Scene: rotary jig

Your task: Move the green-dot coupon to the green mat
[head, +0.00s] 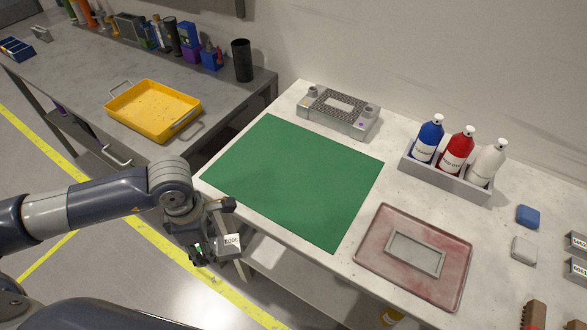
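The green mat (295,180) lies flat and bare on the light worktop. My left gripper (222,268) hangs off the mat's near left edge, over the gap in front of the worktop. A small pale block or plate with dark lettering (230,242) shows at the gripper; I cannot tell whether it is held or part of the gripper. The fingers are dark and partly hidden, so their opening is unclear. No coupon with a green dot can be made out. My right gripper is not in view.
A reddish tray (370,257) with a grey frame (414,253) lies right of the mat. A grey fixture (338,112) stands behind it. A caddy (445,182) holds blue, red and white bottles. A yellow tray (153,110) sits on the left bench (75,80).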

